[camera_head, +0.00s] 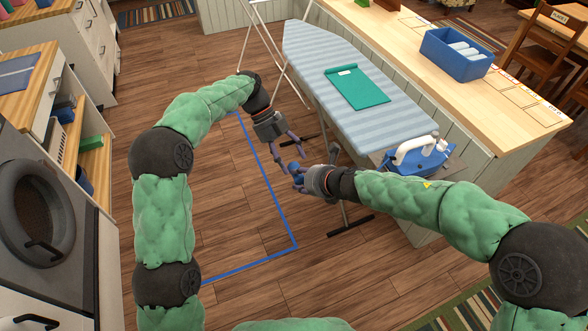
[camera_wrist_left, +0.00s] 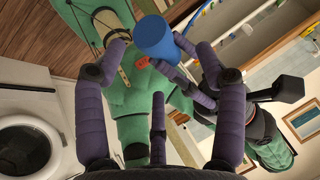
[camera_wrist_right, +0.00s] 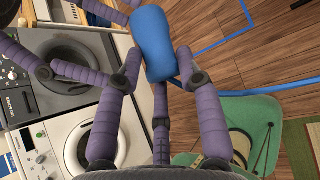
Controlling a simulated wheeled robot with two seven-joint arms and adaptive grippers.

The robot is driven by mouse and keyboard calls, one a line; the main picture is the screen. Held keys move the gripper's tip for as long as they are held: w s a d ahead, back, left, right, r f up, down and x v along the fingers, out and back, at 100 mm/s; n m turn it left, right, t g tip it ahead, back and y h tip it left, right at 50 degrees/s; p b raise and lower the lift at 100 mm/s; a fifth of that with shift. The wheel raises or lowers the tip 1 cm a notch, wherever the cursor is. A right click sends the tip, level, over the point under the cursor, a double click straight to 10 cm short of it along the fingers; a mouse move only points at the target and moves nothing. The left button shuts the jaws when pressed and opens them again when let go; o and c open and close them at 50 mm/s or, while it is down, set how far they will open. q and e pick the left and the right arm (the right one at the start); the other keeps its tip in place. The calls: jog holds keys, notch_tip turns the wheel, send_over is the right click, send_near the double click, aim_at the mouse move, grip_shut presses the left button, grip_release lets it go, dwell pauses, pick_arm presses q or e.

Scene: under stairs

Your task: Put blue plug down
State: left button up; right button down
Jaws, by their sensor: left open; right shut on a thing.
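The blue plug (camera_head: 297,172) is a small blue cylinder held in the air over the wooden floor, between my two grippers. My right gripper (camera_head: 299,180) is shut on it, with purple fingers around one end. In the right wrist view the plug (camera_wrist_right: 153,45) stands out beyond the fingertips. My left gripper (camera_head: 288,166) is open, with its fingers just beside the plug's other end. In the left wrist view the plug (camera_wrist_left: 153,38) shows near and between the spread fingertips; I cannot tell whether they touch it.
An ironing board (camera_head: 325,85) with a green folded cloth (camera_head: 357,88) and a blue iron (camera_head: 420,157) stands to the right. Behind it a wooden counter (camera_head: 400,45) holds a blue bin (camera_head: 457,53). Blue tape (camera_head: 262,158) marks clear floor.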

pick_arm(q)
jog(key=shift+x, duration=2.1)
jog(key=c, duration=1.2)
pick_arm(e)
jog(key=c, duration=1.1)
grip_release()
jog(key=shift+s+a, duration=0.1)
jog(key=shift+c, duration=0.2)
pick_arm(q)
jog(key=shift+c, duration=0.8)
pick_arm(e)
jog(key=o, duration=0.4)
